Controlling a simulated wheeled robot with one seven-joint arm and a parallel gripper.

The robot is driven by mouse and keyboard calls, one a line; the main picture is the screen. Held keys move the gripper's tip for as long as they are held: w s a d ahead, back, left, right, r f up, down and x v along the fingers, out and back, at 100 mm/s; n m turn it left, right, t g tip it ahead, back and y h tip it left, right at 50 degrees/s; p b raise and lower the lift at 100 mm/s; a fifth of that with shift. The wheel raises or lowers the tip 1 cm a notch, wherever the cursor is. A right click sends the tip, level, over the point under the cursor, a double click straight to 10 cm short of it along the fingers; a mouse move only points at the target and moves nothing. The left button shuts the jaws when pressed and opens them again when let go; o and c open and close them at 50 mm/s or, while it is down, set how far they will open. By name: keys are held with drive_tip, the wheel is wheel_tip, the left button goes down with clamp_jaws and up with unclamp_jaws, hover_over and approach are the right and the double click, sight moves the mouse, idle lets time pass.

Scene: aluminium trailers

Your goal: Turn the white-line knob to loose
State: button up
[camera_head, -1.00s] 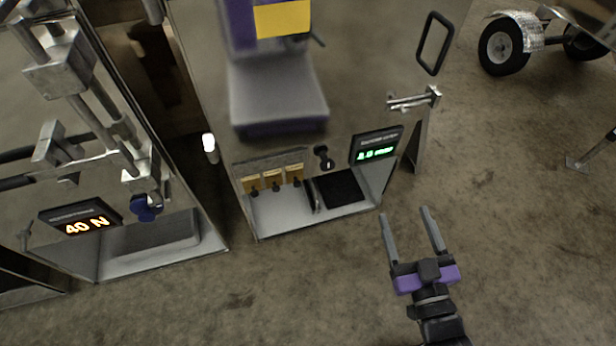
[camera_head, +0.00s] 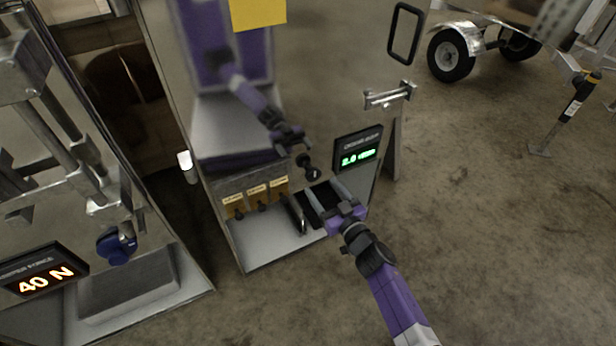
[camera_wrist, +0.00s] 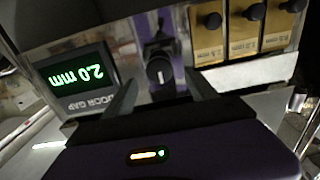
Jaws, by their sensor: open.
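The knob with the white line (camera_wrist: 160,69) is black and sits on the shiny back panel in the wrist view. Its white line runs roughly upright in that picture. In the head view the black knob (camera_head: 308,170) shows left of the green display; its line is too small to read there. My gripper (camera_head: 324,187) is open, with its fingers pointing at the panel just below the knob in that view. In the wrist view the open fingers of my gripper (camera_wrist: 161,84) lie to either side of the knob, with no clear contact.
The door gap display (camera_head: 359,155) reads 2.0 mm beside the knob. Several yellow-tagged small pieces (camera_head: 257,195) stand left of it. Open floor (camera_head: 490,250) lies to the right.

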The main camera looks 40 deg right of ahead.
sight(315, 177)
drive_tip(key=b+x, duration=0.2)
drive_tip(key=x, duration=0.4)
drive_tip(key=shift+w+d, duration=0.15)
drive_tip(key=shift+w, duration=0.2)
drive_tip(key=shift+c, duration=0.5)
drive_tip(key=c, duration=1.2)
drive_tip(key=shift+c, duration=0.2)
